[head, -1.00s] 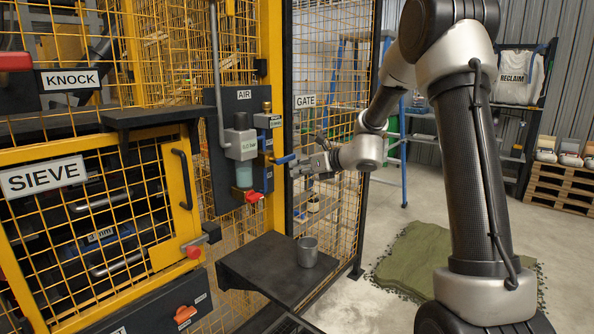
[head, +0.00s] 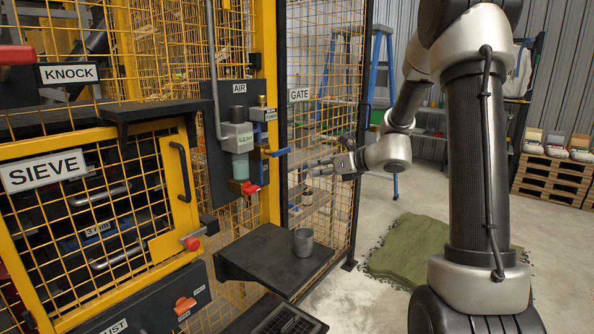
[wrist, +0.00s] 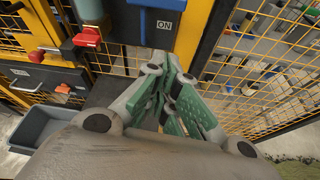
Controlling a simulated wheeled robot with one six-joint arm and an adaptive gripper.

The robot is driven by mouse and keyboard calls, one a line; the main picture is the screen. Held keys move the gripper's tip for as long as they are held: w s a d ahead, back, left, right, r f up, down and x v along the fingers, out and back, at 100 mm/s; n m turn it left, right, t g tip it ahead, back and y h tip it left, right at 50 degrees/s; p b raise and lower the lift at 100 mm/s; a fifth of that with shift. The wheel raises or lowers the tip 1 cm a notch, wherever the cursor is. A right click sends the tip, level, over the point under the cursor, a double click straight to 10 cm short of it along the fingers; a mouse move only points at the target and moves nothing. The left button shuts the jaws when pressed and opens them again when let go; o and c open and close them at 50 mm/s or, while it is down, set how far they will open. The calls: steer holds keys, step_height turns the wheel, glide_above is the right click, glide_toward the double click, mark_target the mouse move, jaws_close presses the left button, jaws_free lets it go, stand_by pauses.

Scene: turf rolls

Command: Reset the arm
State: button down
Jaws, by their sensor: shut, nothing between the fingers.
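My gripper (head: 322,166) is shut and empty, held in the air in front of the GATE mesh panel, to the right of the AIR panel (head: 233,110). The blue lever (head: 276,152) on the AIR unit points toward my gripper, with a visible gap between them. In the wrist view my gripper's green-padded fingers (wrist: 180,105) are together, pointing toward the yellow post. The blue part (wrist: 155,5) with an ON label shows above them.
A grey cup (head: 303,243) stands on the dark shelf (head: 265,252) below my gripper. The red-handled valve (head: 250,188) sits under the AIR unit.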

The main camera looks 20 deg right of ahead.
steer(key=shift+s+d, duration=0.1)
steer(key=s+f+n+g+h, duration=0.1)
steer(key=s+f+n+g, duration=0.25)
steer(key=s+n, duration=0.45)
steer(key=s+f+n+g, duration=0.2)
steer(key=s+n+g, duration=0.2)
steer(key=s+n, duration=0.4)
steer(key=s+d+r+n+h, duration=0.3)
steer(key=s+n, duration=0.4)
steer(key=s, duration=0.3)
steer(key=s+d+r+n+t+h, duration=0.1)
steer(key=s+d+r+n+h, duration=0.2)
steer(key=s, duration=0.7)
step_height(320, 180, up, 4)
steer(key=n+h, duration=0.2)
steer(key=n, duration=0.2)
steer(key=shift+s, duration=0.3)
steer(key=shift+a+r, duration=0.1)
steer(key=shift+a, duration=0.05)
